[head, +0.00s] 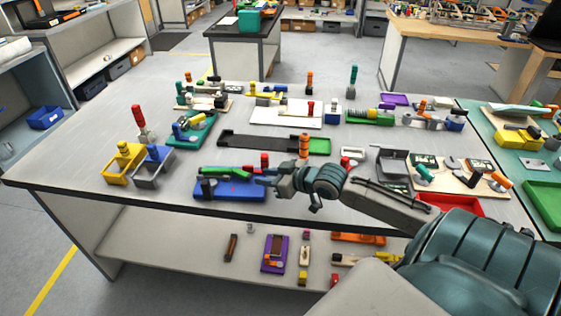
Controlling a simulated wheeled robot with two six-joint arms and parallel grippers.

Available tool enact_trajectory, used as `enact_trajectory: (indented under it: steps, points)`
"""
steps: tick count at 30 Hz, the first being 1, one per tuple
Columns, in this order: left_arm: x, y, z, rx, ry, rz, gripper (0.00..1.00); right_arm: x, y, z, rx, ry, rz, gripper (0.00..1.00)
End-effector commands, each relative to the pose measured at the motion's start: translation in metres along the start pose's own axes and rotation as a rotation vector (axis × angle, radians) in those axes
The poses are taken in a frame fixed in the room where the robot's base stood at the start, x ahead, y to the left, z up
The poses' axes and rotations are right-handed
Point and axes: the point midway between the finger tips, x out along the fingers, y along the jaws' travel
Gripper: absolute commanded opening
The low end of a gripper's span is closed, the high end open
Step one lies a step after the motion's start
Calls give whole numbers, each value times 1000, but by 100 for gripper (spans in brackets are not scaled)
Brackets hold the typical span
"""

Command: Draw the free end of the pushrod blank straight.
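My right arm comes in from the lower right. Its gripper (264,180) is over the right part of a blue block fixture (232,195) near the table's front edge. A green bar (225,171) lies along the back of this fixture, with a dark block at its left end and a small red upright piece (264,159) just behind the gripper. The pushrod blank is too thin or small to make out for sure; the gripper may hide part of it. The fingertips are too small to tell open from shut. My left gripper is not in view.
The grey table (110,185) is crowded with fixtures. A long black tray (260,142) lies behind the blue fixture. A red tray (455,206) is at the right. The table's front left is clear.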

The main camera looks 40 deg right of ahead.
Motion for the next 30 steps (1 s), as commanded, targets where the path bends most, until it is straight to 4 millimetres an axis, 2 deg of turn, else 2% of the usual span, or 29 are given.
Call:
enact_trajectory:
  steps: [5,6,10,24,28,29,30]
  points:
    - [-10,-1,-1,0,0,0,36,-24,-1,-1,-7,-6,-6,28]
    - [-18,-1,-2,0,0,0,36,-30,0,-3,-4,-7,0,28]
    - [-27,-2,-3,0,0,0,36,-40,1,-3,-2,-4,2,28]
    - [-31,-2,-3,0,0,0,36,-48,0,0,0,-1,-2,28]
    - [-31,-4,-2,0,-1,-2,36,-48,-2,2,1,-6,0,5]
    - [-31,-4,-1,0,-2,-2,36,-48,-4,4,2,-10,2,0]
    - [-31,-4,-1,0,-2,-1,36,-48,-6,8,2,-19,6,0]
